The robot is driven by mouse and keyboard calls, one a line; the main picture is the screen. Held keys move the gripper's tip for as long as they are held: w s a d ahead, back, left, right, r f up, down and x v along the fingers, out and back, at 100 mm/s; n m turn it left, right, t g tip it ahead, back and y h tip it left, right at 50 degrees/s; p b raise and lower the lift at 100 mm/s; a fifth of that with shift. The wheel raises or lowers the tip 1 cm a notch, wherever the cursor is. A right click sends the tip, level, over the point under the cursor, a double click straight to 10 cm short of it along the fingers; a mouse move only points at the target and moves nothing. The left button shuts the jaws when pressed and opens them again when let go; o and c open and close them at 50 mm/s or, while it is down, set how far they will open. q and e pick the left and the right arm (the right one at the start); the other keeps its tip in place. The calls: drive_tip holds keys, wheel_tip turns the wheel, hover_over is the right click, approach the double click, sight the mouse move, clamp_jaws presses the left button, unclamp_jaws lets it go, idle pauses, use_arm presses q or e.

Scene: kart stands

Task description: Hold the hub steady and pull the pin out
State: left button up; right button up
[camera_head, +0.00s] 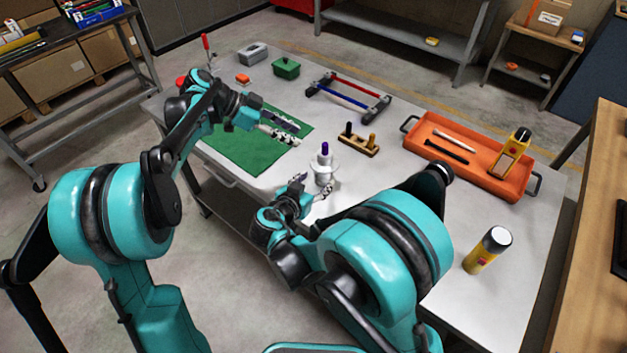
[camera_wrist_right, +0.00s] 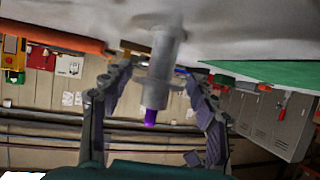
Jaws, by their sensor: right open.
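The hub (camera_head: 323,172) is a pale grey-white upright piece on the table, with a purple pin (camera_head: 325,148) standing in its top. In the right wrist view the hub (camera_wrist_right: 165,62) appears upside down, with the purple pin (camera_wrist_right: 150,117) pointing down. My right gripper (camera_head: 314,183) is open at the hub's near side. In its wrist view the right fingers (camera_wrist_right: 158,100) stand apart on either side of the hub and pin, with gaps visible. My left gripper (camera_head: 296,135) is open and empty, above the green mat, left of and behind the hub.
A green mat (camera_head: 245,155) lies left. A wooden block with pegs (camera_head: 357,145) and a red-blue frame (camera_head: 345,97) stand behind the hub. An orange tray (camera_head: 480,172) lies right, and a yellow can (camera_head: 487,252) stands front right. The table (camera_head: 400,205) between hub and tray is clear.

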drive_tip(key=shift+w+f+t, duration=0.2)
drive_tip(key=shift+w+t, duration=0.1)
drive_tip(key=shift+w, duration=0.3)
drive_tip(key=x, duration=0.7)
drive_tip(key=shift+f, duration=0.1)
